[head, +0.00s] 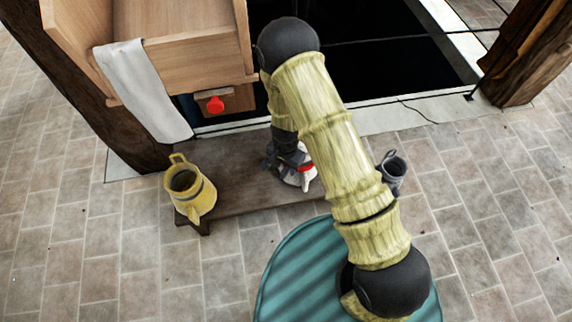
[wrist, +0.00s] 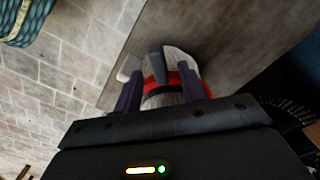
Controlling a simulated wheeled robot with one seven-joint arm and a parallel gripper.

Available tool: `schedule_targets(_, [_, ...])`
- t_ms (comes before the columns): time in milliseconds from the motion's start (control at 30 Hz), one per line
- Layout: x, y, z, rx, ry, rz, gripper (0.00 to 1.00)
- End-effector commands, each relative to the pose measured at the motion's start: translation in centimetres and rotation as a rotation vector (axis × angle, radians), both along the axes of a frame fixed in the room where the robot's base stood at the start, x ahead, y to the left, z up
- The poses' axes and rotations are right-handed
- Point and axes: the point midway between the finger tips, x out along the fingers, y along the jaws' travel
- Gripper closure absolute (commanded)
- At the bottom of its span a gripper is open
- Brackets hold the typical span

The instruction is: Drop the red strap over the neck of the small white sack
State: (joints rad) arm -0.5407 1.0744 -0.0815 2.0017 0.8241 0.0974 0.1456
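The small white sack (wrist: 182,60) lies between and beyond my fingers in the wrist view. In the head view the sack (head: 306,183) is on the low wooden bench, mostly hidden by my gripper (head: 287,162). The red strap (wrist: 174,79) runs across the sack, and a grey tab (wrist: 155,67) stands in front of it. A bit of red strap (head: 306,167) also shows in the head view. My gripper's two dark fingers are spread on either side of the tab, with gaps visible. Whether the strap fully encircles the neck is hidden.
The wooden bench (head: 235,208) holds a yellow jug (head: 188,190) at its left end. A grey mug (head: 393,172) stands at the right. A wooden chute with a white cloth (head: 143,90) and a red knob (head: 215,105) is behind. A dark pit lies beyond.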

Motion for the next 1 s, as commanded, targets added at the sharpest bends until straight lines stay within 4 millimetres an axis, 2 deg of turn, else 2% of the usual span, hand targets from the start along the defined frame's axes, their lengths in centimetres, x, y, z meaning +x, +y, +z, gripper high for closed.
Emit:
schedule_targets(167, [0.0,0.0,0.3,0.000,0.000,0.000,0.59])
schedule_targets(367, [0.1,0.1,2.6,0.001,-0.003,0.001,0.59])
schedule_targets(1000, [0.0,0.1,15.2,0.001,-0.002,0.002,0.59])
